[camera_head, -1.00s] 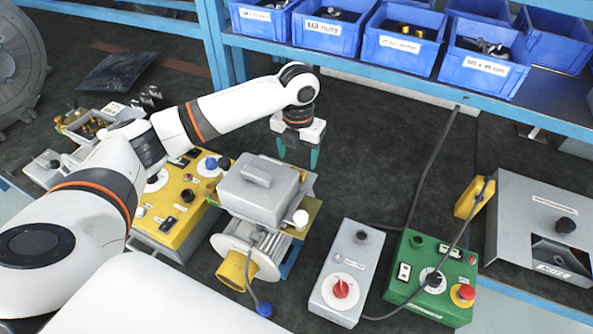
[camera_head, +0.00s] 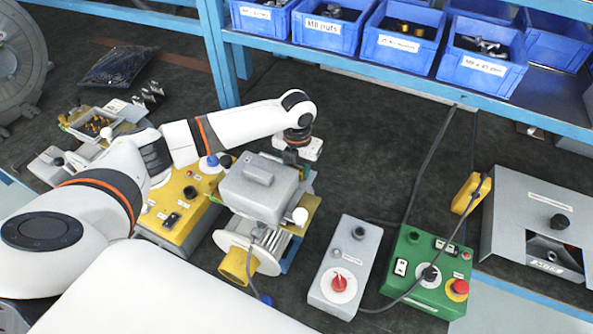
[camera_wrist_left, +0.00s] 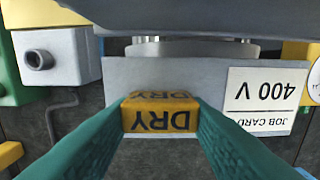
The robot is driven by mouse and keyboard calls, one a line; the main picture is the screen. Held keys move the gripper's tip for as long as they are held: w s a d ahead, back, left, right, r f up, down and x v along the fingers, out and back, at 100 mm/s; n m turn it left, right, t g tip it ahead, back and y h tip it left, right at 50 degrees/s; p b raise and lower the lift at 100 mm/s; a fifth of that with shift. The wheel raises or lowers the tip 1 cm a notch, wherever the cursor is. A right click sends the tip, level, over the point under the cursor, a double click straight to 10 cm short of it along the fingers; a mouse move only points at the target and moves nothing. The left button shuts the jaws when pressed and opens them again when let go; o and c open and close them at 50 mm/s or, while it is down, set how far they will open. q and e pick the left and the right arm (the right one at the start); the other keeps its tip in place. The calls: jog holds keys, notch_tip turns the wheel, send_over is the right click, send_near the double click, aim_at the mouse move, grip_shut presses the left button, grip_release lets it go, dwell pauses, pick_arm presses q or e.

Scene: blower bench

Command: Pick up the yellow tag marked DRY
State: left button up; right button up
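The yellow tag (camera_wrist_left: 160,115) shows in the left wrist view, with the black letters DRY upside down. It is a small block in front of a grey plate. My left gripper (camera_wrist_left: 161,108) has a green finger against each side of the tag, with no gap visible, and appears shut on it. I cannot tell whether the tag still touches the plate. In the head view my left gripper's wrist is behind the grey-lidded machine (camera_head: 258,188), which hides the fingertips and the tag. My right gripper is in neither view.
A white job card marked 400 V (camera_wrist_left: 265,98) is beside the tag. A yellow control box (camera_head: 180,205) is left of the machine. A grey switch box (camera_head: 342,262) and a green one (camera_head: 432,270) stand right. Blue bins (camera_head: 400,40) are on the shelf behind; the mat right of my wrist is clear.

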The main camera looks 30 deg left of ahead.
pick_arm(q)
jog(key=shift+c, duration=1.2)
jog(key=shift+r, duration=0.1)
